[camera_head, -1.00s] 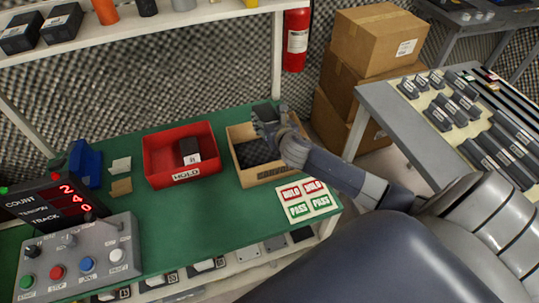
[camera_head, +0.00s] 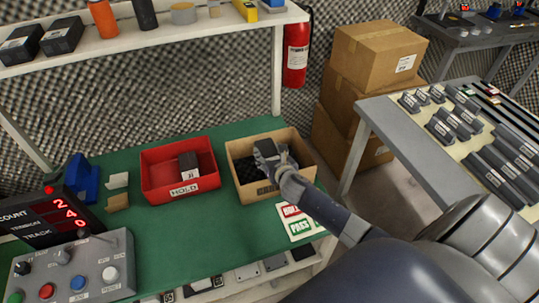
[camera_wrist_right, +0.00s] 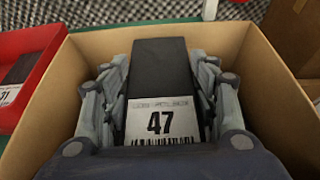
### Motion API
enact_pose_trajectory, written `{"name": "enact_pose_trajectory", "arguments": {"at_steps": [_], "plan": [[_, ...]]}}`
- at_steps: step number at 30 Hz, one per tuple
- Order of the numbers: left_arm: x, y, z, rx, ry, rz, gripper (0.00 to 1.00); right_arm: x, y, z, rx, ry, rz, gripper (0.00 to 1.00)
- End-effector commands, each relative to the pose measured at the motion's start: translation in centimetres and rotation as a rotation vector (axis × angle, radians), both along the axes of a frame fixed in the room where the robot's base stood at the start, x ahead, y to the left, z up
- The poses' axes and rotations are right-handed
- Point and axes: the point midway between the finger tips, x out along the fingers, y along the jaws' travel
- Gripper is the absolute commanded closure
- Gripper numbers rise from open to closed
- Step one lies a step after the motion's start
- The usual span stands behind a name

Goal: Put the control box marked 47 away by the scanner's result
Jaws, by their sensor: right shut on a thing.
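The control box marked 47 (camera_wrist_right: 160,75) is dark with a white label and barcode. My right gripper (camera_wrist_right: 162,95) is shut on it, one finger on each side. In the head view the right gripper (camera_head: 268,152) is over and partly within the open cardboard carton (camera_head: 237,147), whose floor looks dark. The carton's walls surround the box in the wrist view (camera_wrist_right: 262,60). Whether the box touches the carton floor is hidden. The red HOLD bin (camera_head: 160,158) stands left of the carton and holds another dark box (camera_head: 188,163). My left gripper is not in view.
HOLD and PASS cards (camera_head: 298,220) lie in front of the carton. A display (camera_head: 48,218) with red digits and a button panel (camera_head: 75,272) stand at the left. A shelf (camera_head: 150,38) overhangs the back. Stacked cartons (camera_head: 375,55) and a grey table (camera_head: 400,140) stand right.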

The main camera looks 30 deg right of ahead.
Motion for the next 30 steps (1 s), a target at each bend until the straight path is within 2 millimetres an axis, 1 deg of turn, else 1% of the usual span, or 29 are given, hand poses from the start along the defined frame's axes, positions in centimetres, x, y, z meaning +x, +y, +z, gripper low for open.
{"name": "enact_pose_trajectory", "arguments": {"at_steps": [12, 16, 17, 18, 19, 30], "plan": [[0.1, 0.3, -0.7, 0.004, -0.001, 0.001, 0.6, 0.0, 0.0, -1.2, 0.0, 0.0, 0.0, 0.84], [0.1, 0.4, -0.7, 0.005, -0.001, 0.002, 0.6, -0.1, 0.0, -1.3, 0.001, 0.003, 0.0, 0.84], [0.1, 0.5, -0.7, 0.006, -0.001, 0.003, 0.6, -0.1, 0.0, -1.5, 0.001, 0.006, -0.001, 0.39], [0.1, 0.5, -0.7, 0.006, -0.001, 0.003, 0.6, -0.2, 0.0, -1.5, 0.001, 0.007, -0.001, 0.3], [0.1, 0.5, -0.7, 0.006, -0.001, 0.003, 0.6, -0.2, 0.0, -1.6, 0.001, 0.007, -0.001, 0.25], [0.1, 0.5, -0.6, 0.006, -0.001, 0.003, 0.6, -0.3, 0.1, -1.7, 0.004, 0.012, -0.001, 0.25]]}}
